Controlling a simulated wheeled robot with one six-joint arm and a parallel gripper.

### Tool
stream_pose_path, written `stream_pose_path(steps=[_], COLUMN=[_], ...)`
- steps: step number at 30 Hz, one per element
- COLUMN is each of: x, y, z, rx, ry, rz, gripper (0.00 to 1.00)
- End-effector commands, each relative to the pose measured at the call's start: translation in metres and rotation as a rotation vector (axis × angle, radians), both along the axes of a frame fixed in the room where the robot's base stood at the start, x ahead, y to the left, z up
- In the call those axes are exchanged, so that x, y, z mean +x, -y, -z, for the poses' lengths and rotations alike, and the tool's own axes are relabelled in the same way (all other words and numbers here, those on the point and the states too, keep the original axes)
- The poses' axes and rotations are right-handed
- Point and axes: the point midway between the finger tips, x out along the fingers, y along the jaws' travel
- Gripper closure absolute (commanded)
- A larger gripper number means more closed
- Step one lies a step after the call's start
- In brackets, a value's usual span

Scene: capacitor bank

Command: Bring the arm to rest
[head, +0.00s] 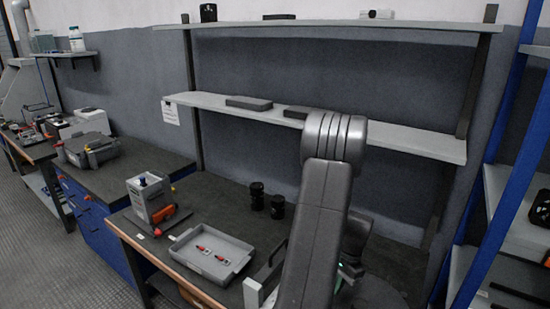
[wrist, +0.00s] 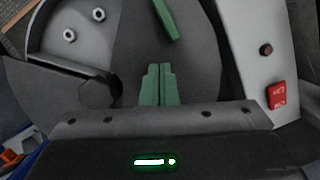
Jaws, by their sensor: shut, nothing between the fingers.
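My gripper (wrist: 159,75) shows in the wrist view as two green fingers side by side, closed against each other with nothing between them. In the head view my grey arm rises in front of the bench at centre right. It is bent at a rounded joint near the middle shelf. My gripper is hidden behind the arm there or too small to make out. The wrist view is filled mostly by grey bolted surfaces close to the fingers.
The dark workbench (head: 212,203) holds a grey tray (head: 239,263) with small red-tipped parts, a grey box unit (head: 150,198) and two black cylinders (head: 257,196). A middle shelf (head: 398,137) runs behind my arm. A blue rack (head: 505,165) stands at right.

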Motion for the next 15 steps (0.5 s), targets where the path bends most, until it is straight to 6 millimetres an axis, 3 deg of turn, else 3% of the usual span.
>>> stream_pose_path(steps=[6,15], x=[0.013,0.022], y=[0.006,0.016], z=[0.001,-0.057], rx=[0.009,0.007], ry=[-0.012,-0.007], rz=[-0.230,-0.218], gripper=[1.00,1.00])
